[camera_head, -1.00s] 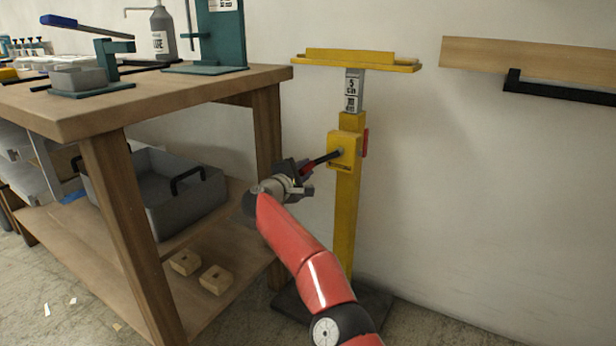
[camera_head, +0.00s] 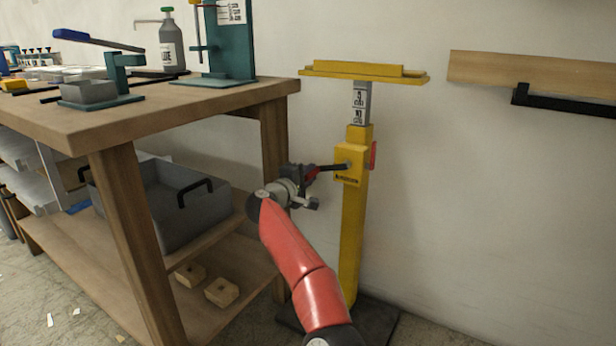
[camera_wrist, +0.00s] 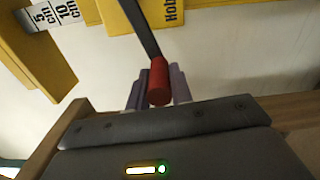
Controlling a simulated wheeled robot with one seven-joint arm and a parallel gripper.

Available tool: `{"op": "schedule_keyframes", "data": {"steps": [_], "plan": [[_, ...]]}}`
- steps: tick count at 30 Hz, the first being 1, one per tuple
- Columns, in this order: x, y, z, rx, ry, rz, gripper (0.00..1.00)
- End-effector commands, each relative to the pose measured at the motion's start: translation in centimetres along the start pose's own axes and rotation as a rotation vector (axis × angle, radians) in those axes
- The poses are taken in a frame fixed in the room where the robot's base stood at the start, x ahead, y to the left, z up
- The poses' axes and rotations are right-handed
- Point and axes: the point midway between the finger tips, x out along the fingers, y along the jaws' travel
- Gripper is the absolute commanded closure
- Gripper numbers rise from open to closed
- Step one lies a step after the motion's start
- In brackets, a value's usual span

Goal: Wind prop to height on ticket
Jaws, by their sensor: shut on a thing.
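The yellow prop (camera_head: 352,230) stands upright by the wall on a dark base, with a flat yellow head (camera_head: 365,72) on top. A grey inner post (camera_head: 360,102) with white labels shows below the head; the labels read 5 cm and 10 cm in the wrist view (camera_wrist: 52,14). A dark crank arm comes from the yellow housing (camera_head: 350,163) and ends in a red handle (camera_wrist: 159,82). My gripper (camera_head: 305,187) is at the crank, its fingers on both sides of the red handle and shut on it. No ticket is readable in these frames.
A wooden workbench (camera_head: 130,118) stands close to the left of my arm, with a grey tub (camera_head: 175,215) and small wooden blocks (camera_head: 222,291) on its shelf. A wooden rail (camera_head: 540,73) with a black bracket (camera_head: 560,103) is on the wall at right. The floor at front right is mostly clear.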

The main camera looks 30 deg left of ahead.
Motion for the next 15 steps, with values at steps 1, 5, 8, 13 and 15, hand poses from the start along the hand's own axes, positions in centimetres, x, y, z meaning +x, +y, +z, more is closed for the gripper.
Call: {"op": "schedule_keyframes", "data": {"steps": [1, 5, 8, 13, 15], "plan": [[0.11, 0.69, 0.56, 0.005, -0.014, 0.006, 1.0], [0.12, 0.65, 0.53, 0.004, -0.013, 0.006, 0.64], [0.11, 0.48, 0.42, 0.003, -0.01, 0.004, 0.57], [0.08, 0.26, 0.26, 0.001, -0.006, 0.002, 0.57], [0.04, 0.2, 0.21, 0.001, -0.005, 0.002, 0.57]]}}
